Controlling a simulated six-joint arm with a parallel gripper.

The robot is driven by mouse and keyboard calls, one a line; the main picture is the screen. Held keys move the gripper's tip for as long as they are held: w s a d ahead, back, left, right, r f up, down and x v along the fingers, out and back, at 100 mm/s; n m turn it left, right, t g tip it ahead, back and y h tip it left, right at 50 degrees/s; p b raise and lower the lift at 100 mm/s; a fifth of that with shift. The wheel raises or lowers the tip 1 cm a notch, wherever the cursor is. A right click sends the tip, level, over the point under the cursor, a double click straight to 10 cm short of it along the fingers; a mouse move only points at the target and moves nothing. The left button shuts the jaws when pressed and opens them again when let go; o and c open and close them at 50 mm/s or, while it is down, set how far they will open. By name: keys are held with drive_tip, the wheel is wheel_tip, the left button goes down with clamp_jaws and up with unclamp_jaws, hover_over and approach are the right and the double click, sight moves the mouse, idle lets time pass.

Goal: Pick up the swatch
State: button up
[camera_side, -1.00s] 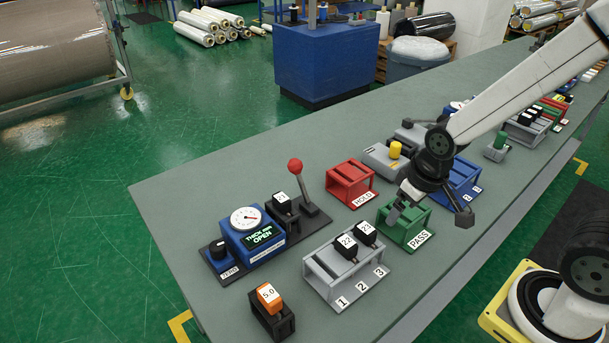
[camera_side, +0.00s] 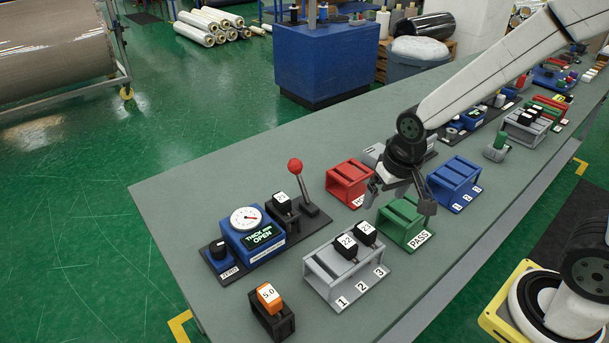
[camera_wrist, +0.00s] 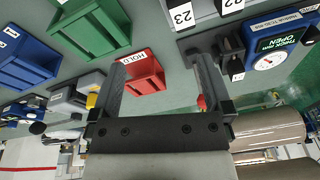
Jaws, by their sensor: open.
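Two black-topped swatches, one labelled 22 (camera_side: 346,244) and one that appears to read 23 (camera_side: 366,232), stand in the grey numbered rack (camera_side: 322,283). Another black-topped swatch (camera_side: 282,204) sits at the blue thickness gauge (camera_side: 254,236), whose display reads OPEN. Labels 23 (camera_wrist: 183,17) and 22 (camera_wrist: 229,5) show at the top of the wrist view. My gripper (camera_side: 400,194) is open and empty, above and behind the green PASS rack (camera_side: 408,228). In the wrist view its fingers (camera_wrist: 158,64) are spread, with the red HOLD rack (camera_wrist: 146,75) beyond and partly between them.
A red-knobbed lever (camera_side: 296,168) stands upright beside the gauge. An orange 5.0 block (camera_side: 268,296) sits in a black holder at the front. A blue rack (camera_side: 455,182) stands right of my gripper. Bare grey table (camera_side: 210,185) lies at the left.

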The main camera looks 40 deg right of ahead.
drive_tip(key=w+a+m+g, duration=0.1)
drive_tip(key=w+a+m, duration=0.1)
drive_tip(key=w+m, duration=0.3)
drive_tip(key=w+a+m, duration=0.2)
drive_tip(key=w+a, duration=0.1)
drive_tip(key=w, duration=0.3)
drive_tip(key=m+g, duration=0.1)
drive_tip(key=m, duration=0.6)
hover_over(281, 197)
drive_tip(key=s, duration=0.1)
drive_tip(key=shift+s+d+f, duration=0.1)
drive_tip(key=shift+d+f, duration=0.1)
drive_tip(key=shift+d, duration=0.2)
drive_tip(key=shift+w+a+f+m, duration=0.1)
drive_tip(key=shift+w+a+m, duration=0.4)
drive_tip(key=shift+m, duration=0.1)
drive_tip(key=shift+f, duration=1.3)
drive_tip(key=shift+d+f, duration=0.15)
drive_tip(key=shift+f, duration=2.45)
